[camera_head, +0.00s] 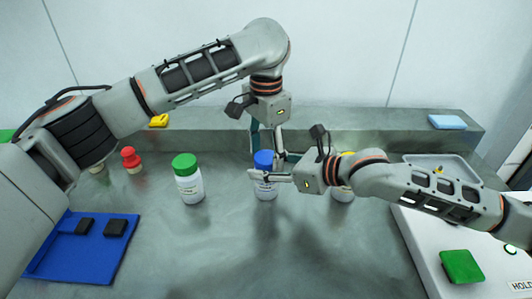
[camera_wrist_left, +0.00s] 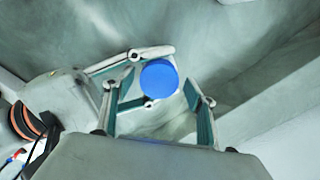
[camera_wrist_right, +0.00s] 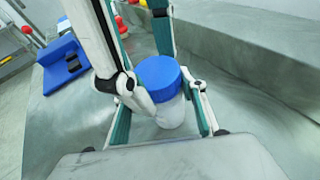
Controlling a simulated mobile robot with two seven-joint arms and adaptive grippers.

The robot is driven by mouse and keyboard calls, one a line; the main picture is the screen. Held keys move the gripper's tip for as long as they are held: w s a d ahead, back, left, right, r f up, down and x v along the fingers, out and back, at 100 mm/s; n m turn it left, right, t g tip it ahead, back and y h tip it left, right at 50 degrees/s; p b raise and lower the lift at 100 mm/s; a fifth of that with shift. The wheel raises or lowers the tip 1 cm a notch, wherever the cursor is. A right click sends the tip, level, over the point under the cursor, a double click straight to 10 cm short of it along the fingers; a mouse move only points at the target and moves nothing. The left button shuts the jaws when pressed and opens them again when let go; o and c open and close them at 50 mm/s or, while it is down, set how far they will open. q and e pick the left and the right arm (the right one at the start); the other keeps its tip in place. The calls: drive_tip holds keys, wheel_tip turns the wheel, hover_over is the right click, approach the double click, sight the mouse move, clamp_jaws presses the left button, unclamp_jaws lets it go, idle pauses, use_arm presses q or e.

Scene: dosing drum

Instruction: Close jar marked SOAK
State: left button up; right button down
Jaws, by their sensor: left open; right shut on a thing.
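A white jar (camera_head: 266,190) with a blue lid (camera_head: 263,158) stands upright in the middle of the bench. The print on its label is too small to read. My right gripper (camera_head: 268,178) comes in from the right and is shut on the jar's body below the lid; the right wrist view shows the lid (camera_wrist_right: 159,77) and white body (camera_wrist_right: 171,112) between its fingers. My left gripper (camera_head: 265,148) points down from above, open, with its fingers about the blue lid. The left wrist view shows the lid (camera_wrist_left: 159,78) between the spread fingers; contact cannot be told.
A green-lidded jar (camera_head: 188,182) stands to the left. Another jar (camera_head: 342,192) is partly hidden behind my right gripper. A red-topped item (camera_head: 130,160) and blue tray (camera_head: 75,250) are at left. A white unit with a green pad (camera_head: 461,266) is at right. The front middle is clear.

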use_arm(q)
drive_tip(key=shift+r, duration=2.25)
drive_tip(key=shift+c, duration=0.5)
drive_tip(key=r+n, duration=0.1)
drive_tip(key=n, duration=0.2)
drive_tip(key=shift+r, duration=0.35)
drive_tip(key=r+n, duration=0.1)
drive_tip(key=n, duration=0.2)
drive_tip(key=shift+s+r+n, duration=0.1)
drive_tip(key=shift+r+n, duration=0.2)
drive_tip(key=shift+r, duration=0.1)
drive_tip(key=shift+f, duration=4)
